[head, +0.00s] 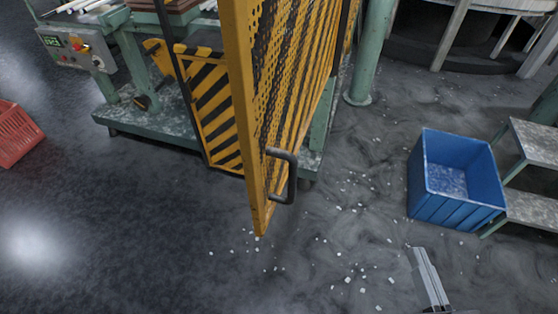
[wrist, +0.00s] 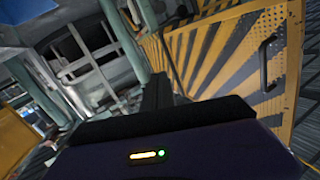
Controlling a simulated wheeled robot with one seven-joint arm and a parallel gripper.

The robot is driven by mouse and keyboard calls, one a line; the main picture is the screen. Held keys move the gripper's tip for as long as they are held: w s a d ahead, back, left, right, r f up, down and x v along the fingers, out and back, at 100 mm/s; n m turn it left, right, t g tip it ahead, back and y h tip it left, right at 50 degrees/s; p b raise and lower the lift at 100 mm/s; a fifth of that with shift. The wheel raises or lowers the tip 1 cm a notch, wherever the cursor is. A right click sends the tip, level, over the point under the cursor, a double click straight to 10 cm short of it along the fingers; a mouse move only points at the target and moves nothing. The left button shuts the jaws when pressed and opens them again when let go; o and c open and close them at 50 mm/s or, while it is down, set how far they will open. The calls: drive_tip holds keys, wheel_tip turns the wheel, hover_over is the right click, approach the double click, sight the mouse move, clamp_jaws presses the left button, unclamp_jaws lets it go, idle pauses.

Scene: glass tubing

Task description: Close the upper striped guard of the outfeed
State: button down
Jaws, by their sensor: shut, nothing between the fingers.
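The upper striped guard (head: 300,75) is a yellow-and-black perforated panel in a yellow frame. It stands swung out from the machine, its free edge toward me in the head view. A dark bar handle (head: 292,178) is fixed near the lower end of that edge. In the wrist view a striped panel (wrist: 215,50) fills the upper right, with a dark handle (wrist: 263,65) at its right side. My gripper (wrist: 158,88) shows dark in the wrist view, shut and empty, apart from the handle and left of it.
A blue crate (head: 455,200) stands at right beside a grey step (head: 535,140). A red basket (head: 15,132) is at far left. White bits litter the otherwise open floor.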

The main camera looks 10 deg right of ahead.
sight(257, 171)
drive_tip(key=w+d+r+m+y+p, duration=0.1)
drive_tip(key=w+r+m+y+p, duration=0.2)
drive_tip(key=w, duration=0.4)
drive_tip(key=w+d+r+m+y, duration=0.2)
drive_tip(key=w+r+m+y, duration=0.15)
drive_tip(key=w+r, duration=0.3)
drive_tip(key=s+a+r+n+g+y, duration=0.1)
drive_tip(key=a+r+n+g+y, duration=0.15)
drive_tip(key=a+r+y, duration=0.4)
drive_tip(key=s+a+f+n+g+y, duration=0.2)
drive_tip(key=s+a+g+y, duration=0.3)
drive_tip(key=s+a+g, duration=0.15)
drive_tip(key=shift+t, duration=0.5)
drive_tip(key=p+x, duration=0.3)
drive_tip(key=x, duration=1)
drive_tip(key=shift+w+a+r, duration=0.1)
drive_tip(key=shift+w+a, duration=0.05)
drive_tip(key=shift+a, duration=0.05)
